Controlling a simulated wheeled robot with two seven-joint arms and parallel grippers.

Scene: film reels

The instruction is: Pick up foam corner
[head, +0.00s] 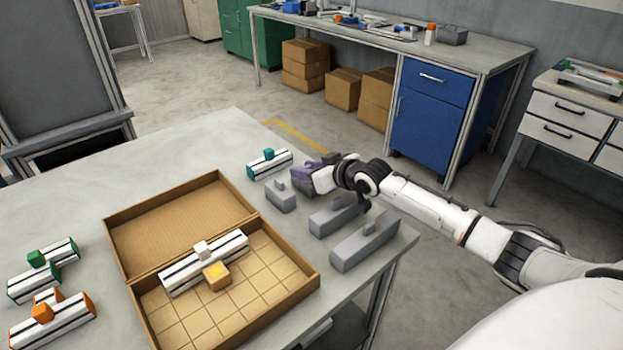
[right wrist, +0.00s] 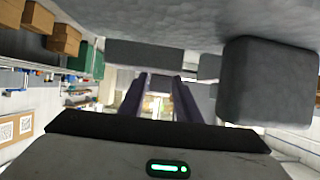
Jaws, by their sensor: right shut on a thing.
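Three grey foam pieces, each a block with a raised knob, are at the right end of the table. The smallest foam corner (head: 281,198) is at the far left of the group, a middle one (head: 335,217) is nearer, and the longest (head: 365,245) is by the table edge. My right gripper (head: 299,179) has purple fingers and is shut on the smallest foam corner, near its knob. The fingers (right wrist: 160,92) also show in the right wrist view, with grey blocks around them; their exact contact is hard to see. My left gripper is not in view.
A teal-knobbed striped bar (head: 270,165) lies behind the foam pieces. Green (head: 42,270) and orange-knobbed bars (head: 50,320) lie at the left. The table's back left is clear.

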